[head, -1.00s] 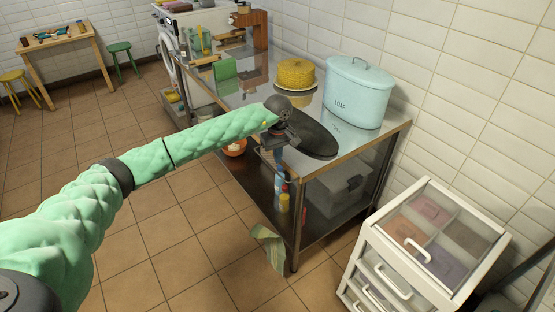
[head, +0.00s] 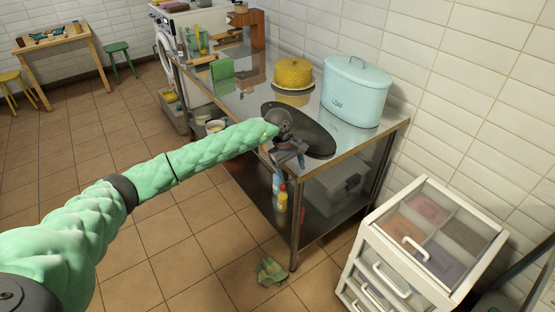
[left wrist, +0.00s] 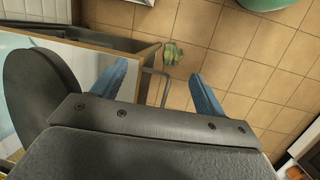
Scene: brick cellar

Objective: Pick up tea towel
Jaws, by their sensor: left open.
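The tea towel (head: 270,271), a crumpled green and tan cloth, lies on the tiled floor by the front leg of the steel table (head: 347,147). The left wrist view also shows it (left wrist: 172,53) on the tiles, beyond the fingertips and apart from them. My left gripper (head: 290,158) is open and empty at the table's near corner, well above the towel. Its two blue fingers (left wrist: 156,85) are spread in the left wrist view. My right gripper is not in view.
A dark oval plate (head: 318,138), a yellow cake-like item (head: 293,73) and a pale blue loaf bin (head: 355,90) stand on the table. A white drawer unit (head: 425,240) stands at the right. Floor left of the towel is clear.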

